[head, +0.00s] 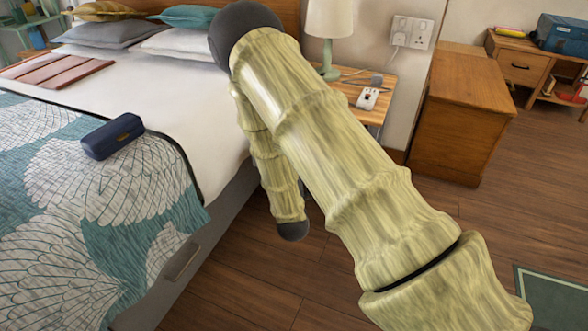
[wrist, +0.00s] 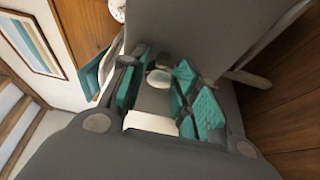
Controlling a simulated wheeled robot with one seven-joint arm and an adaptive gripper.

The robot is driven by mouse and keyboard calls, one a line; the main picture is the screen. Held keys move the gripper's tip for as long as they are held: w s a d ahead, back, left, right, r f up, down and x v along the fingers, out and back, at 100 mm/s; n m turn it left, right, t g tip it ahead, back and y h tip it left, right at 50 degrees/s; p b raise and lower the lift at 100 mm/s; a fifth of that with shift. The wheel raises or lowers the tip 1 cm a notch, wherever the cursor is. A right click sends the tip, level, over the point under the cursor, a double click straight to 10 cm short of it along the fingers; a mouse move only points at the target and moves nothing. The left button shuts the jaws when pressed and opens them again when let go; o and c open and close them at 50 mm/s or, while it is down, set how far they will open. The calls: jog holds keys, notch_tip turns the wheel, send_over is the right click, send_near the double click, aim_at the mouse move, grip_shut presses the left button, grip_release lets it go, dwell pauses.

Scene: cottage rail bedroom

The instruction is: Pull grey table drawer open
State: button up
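In the wrist view, a plain grey panel (wrist: 185,25), which looks like the grey table's drawer front, fills the upper middle. A small pale rounded knob (wrist: 158,77) shows in front of it. My gripper (wrist: 160,82) has its teal-padded fingers apart, one on each side of the knob. I cannot tell whether either pad touches it. In the head view, the wooden top of the bedside table (head: 348,88) shows behind my arm. Its front and my gripper are hidden by the arm there.
A lamp (head: 329,35) and a small white device (head: 368,98) stand on the bedside table. The bed (head: 215,118) with a dark blue case (head: 112,136) is at left. A wooden cabinet (head: 462,115) stands at right. Open floor (head: 500,220) lies in front of it.

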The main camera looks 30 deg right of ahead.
jog(key=o, duration=0.3)
jog(key=shift+w+a, duration=0.1)
jog(key=shift+a, duration=0.05)
jog(key=v, duration=1.2)
jog(key=shift+d, duration=0.25)
jog(key=s+a+f+m+g+y, duration=0.15)
jog(key=s+f+m+g, duration=0.25)
jog(key=s+f, duration=0.4)
jog(key=s+f+m+g+y, duration=0.3)
jog(key=s+f+g, duration=0.15)
jog(key=f, duration=0.65)
jog(key=s+a+f+m+g+y, duration=0.1)
jog(key=s+a+f+m+g, duration=0.15)
jog(key=s, duration=0.45)
jog(key=s+a+f+m+g+y, duration=0.1)
jog(key=s+f+m+g, duration=0.15)
jog(key=s, duration=0.45)
jog(key=s+a+f+m+g+y, duration=0.1)
jog(key=s+g, duration=0.2)
jog(key=s, duration=0.4)
notch_tip(320, 180, up, 29)
jog(key=p, duration=2.9)
jog(key=shift+s+a+f, duration=0.1)
